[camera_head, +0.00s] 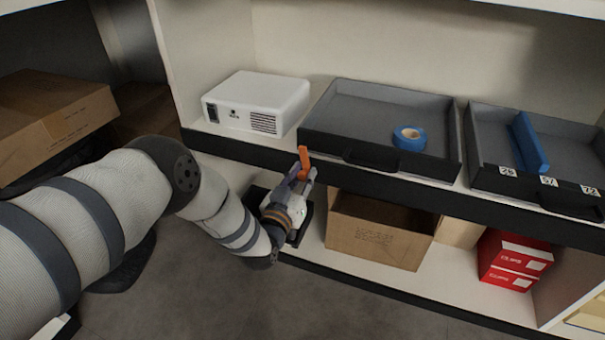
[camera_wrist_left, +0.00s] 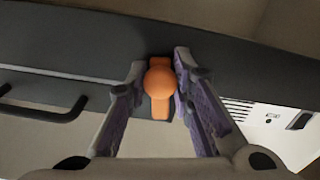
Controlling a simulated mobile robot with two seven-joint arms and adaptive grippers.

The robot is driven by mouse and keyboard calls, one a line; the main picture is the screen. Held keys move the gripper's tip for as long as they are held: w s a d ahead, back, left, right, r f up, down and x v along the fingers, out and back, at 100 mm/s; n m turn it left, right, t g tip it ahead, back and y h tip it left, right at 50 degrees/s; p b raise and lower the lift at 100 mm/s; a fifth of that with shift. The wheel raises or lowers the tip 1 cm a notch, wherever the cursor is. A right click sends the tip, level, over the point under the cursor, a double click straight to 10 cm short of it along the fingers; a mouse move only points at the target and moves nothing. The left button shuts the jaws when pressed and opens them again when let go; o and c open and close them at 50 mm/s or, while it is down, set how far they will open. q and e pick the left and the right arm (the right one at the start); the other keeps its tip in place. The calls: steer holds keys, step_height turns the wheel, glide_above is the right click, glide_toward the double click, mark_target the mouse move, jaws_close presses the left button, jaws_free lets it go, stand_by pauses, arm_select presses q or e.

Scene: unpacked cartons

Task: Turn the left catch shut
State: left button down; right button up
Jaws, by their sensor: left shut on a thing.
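The left catch (camera_head: 305,158) is a small orange lever on the dark front edge of the shelf, between the white projector and the grey tray. In the head view it stands nearly upright. My left gripper (camera_head: 302,178) is at the catch from the front and below, shut on it. In the left wrist view the orange catch (camera_wrist_left: 159,88), with a round knob, sits between the two fingers of my left gripper (camera_wrist_left: 161,68). The fingers hide part of the catch in the head view. My right gripper is not in view.
A white projector (camera_head: 256,101) stands left of the catch. A grey tray (camera_head: 350,139) with blue tape (camera_head: 409,138) and a second tray (camera_head: 487,135) are to the right. Below are a cardboard box (camera_head: 378,235) and red boxes (camera_head: 513,262).

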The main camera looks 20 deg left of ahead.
arm_select(q)
steer(key=shift+m, duration=1.1)
steer(key=c, duration=1.4)
jaws_free()
steer(key=shift+o, duration=0.2)
steer(key=s, duration=1.2)
steer(key=shift+a, duration=0.25)
